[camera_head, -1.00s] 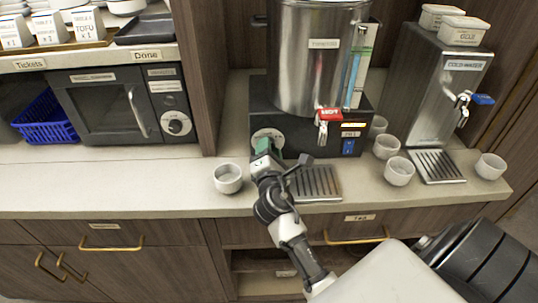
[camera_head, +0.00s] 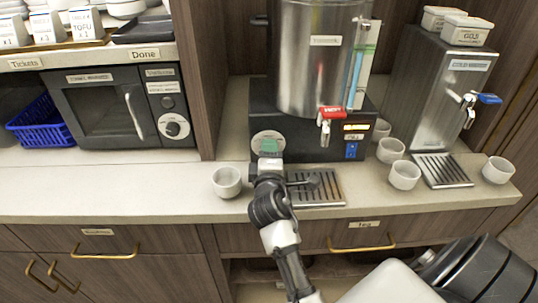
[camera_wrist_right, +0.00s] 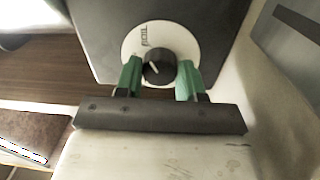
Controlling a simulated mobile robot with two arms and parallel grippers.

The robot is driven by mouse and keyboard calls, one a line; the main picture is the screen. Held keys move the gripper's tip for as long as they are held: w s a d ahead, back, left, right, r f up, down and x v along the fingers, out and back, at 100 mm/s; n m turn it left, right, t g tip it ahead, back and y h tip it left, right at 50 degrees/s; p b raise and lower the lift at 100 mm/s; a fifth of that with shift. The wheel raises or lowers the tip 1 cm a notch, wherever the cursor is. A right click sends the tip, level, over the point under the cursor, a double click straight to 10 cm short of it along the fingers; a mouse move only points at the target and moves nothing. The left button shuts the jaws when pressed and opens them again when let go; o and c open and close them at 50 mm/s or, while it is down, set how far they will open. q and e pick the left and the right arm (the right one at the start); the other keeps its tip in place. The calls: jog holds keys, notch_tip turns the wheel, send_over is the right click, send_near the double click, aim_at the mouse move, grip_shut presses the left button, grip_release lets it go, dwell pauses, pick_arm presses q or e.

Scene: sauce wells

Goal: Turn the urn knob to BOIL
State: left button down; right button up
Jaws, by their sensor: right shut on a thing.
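The urn (camera_head: 312,62) is a steel cylinder on a black base, with a red-handled tap (camera_head: 328,118). Its knob (camera_wrist_right: 158,67) is small, round and black, on a white round dial plate (camera_wrist_right: 160,38) with small lettering at the upper left. A white mark on the knob points up and left in the right wrist view. My right gripper (camera_wrist_right: 161,78) has its green fingers on either side of the knob, shut on it. In the head view the right gripper (camera_head: 269,150) hides the knob; the top of the dial shows above it. My left gripper is not in view.
A drip tray (camera_head: 318,197) lies right of my right gripper and a white cup (camera_head: 227,182) stands left of it. More cups stand to the right, near the cold water dispenser (camera_head: 440,95). A microwave (camera_head: 100,110) is at the left. The front left counter is clear.

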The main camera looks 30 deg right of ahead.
jog(key=shift+f, duration=0.1)
dwell(0.4)
jog(key=o, duration=0.9)
